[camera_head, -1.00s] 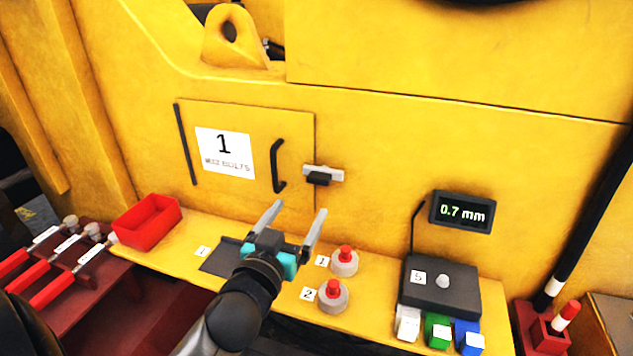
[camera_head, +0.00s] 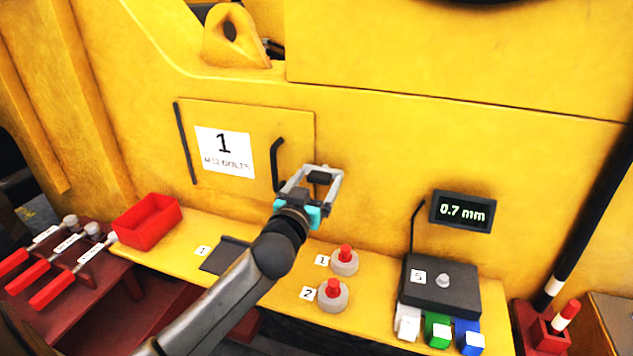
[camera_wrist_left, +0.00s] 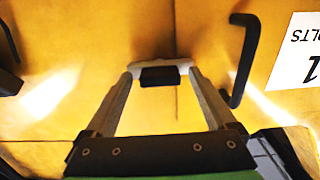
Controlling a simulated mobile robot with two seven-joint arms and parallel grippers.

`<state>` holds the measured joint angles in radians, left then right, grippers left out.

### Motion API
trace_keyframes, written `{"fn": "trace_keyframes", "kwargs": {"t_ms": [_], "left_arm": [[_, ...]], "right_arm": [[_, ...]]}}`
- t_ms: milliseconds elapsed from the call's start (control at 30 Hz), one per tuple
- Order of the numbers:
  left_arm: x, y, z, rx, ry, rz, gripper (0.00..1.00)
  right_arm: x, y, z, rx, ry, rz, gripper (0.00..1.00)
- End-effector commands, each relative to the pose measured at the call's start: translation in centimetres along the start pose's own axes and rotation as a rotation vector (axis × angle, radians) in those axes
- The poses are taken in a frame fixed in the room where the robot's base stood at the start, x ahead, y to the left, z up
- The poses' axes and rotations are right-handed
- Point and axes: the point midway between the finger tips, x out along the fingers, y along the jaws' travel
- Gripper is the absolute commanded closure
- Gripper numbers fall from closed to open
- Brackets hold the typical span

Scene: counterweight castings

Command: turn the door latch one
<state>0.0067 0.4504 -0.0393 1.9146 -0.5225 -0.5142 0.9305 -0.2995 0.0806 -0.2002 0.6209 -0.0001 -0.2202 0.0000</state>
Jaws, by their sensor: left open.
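The yellow door (camera_head: 235,135) carries a white label with a 1 and a black bar handle (camera_head: 276,165). The door latch, a black knob on a light grey plate (camera_head: 320,178), sits at the door's right edge, partly covered by my gripper. My left gripper (camera_head: 322,172) is open in front of the latch, one finger on each side of it. In the left wrist view the black latch knob (camera_wrist_left: 160,77) lies between the fingertips, close to them; I cannot tell whether they touch. The door handle (camera_wrist_left: 243,60) is to the right there. My right gripper is not in view.
On the yellow ledge are a red bin (camera_head: 147,221), two red-topped round pieces (camera_head: 344,262), and a black gauge box (camera_head: 440,286) under a display (camera_head: 462,212) reading 0.7 mm. Red-handled tools (camera_head: 50,292) lie at left. Coloured blocks (camera_head: 437,331) stand at front right.

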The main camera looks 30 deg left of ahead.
Motion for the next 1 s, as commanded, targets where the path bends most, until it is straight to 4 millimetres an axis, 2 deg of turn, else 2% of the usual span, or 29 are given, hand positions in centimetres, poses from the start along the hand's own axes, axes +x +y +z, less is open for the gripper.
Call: {"fn": "trace_keyframes", "kwargs": {"t_ms": [200,900,1000], "left_arm": [[0.00,0.01,0.01,0.000,0.000,0.000,0.11],[-0.03,0.02,0.04,0.000,-0.001,0.000,0.90],[-0.03,0.02,0.04,0.000,-0.001,0.000,0.96]], "right_arm": [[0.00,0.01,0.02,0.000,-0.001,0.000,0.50],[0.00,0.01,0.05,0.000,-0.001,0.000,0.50],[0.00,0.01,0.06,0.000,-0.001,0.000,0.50]]}}
